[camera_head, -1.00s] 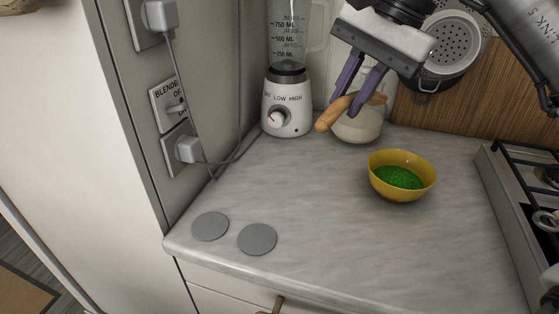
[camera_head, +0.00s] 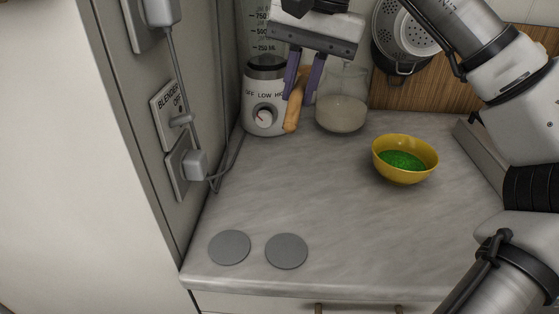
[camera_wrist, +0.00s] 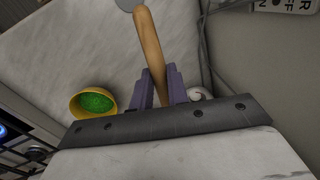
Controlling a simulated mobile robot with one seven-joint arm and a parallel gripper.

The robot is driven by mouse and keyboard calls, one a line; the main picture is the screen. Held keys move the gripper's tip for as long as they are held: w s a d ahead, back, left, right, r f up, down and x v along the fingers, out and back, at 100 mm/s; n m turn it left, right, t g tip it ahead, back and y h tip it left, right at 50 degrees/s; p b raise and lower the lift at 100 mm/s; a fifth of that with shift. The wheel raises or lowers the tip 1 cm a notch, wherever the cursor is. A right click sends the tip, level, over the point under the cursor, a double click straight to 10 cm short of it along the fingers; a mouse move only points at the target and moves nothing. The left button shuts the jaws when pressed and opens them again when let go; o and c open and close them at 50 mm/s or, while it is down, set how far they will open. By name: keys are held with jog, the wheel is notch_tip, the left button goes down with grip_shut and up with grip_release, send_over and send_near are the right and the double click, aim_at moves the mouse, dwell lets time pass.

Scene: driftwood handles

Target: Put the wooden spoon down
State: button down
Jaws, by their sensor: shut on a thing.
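The wooden spoon (camera_head: 293,108) is held between the purple fingers of my gripper (camera_head: 303,88). In the head view it hangs steeply in front of the right side of the blender and left of the glass jar, above the rear of the counter. In the wrist view the spoon (camera_wrist: 149,42) runs from between the fingers (camera_wrist: 159,88) up toward the top edge. I cannot tell the height of its lower end above the grey counter (camera_head: 300,190). Its upper part is partly hidden by the gripper.
A yellow bowl (camera_head: 404,168) with green contents stands right of centre. Two grey discs (camera_head: 230,247) (camera_head: 287,251) lie near the front edge. The blender (camera_head: 262,95) and jar (camera_head: 342,103) stand at the back. The middle of the counter is clear.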

jog(key=shift+a, duration=0.35)
jog(key=shift+d, duration=0.1)
notch_tip(320, 180, down, 20)
jog(key=shift+r+b, duration=0.15)
jog(key=shift+b, duration=0.25)
dwell(0.3)
jog(key=shift+f+b, duration=0.25)
jog(key=shift+b, duration=0.05)
jog(key=c, duration=1.4)
grip_release()
jog(key=shift+o, duration=0.2)
jog(key=shift+r+p, duration=0.2)
jog(key=shift+p, duration=0.2)
